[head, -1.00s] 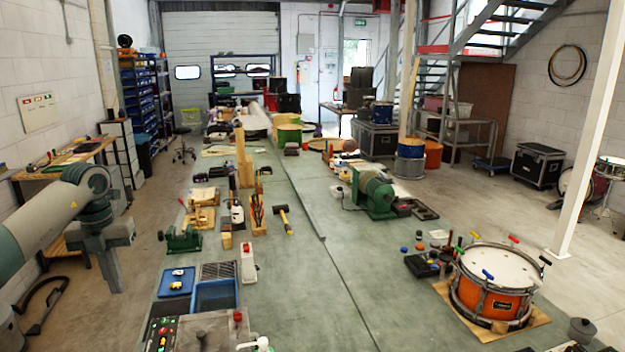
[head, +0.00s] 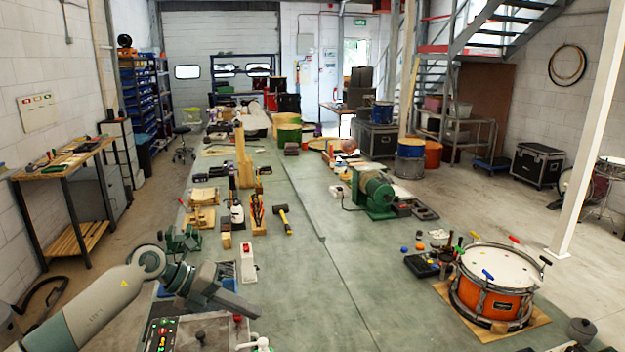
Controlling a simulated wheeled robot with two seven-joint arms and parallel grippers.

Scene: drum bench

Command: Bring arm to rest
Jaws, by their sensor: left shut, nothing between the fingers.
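My left arm comes in low from the left, light grey with a dark grey wrist. Its left gripper (head: 236,304) points to the right and slightly down in the picture. The gripper is shut and holds nothing. It is in front of the blue tray (head: 229,271), hiding most of it, just behind the control panel (head: 200,335). I cannot tell whether it touches the tray. My right gripper is not in view.
A green vise (head: 182,240) stands just beyond the wrist, and a white and red switch box (head: 248,262) to its right. A mallet (head: 282,218) lies farther back. An orange drum (head: 492,297) sits at the right. The bench's middle (head: 310,290) is clear.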

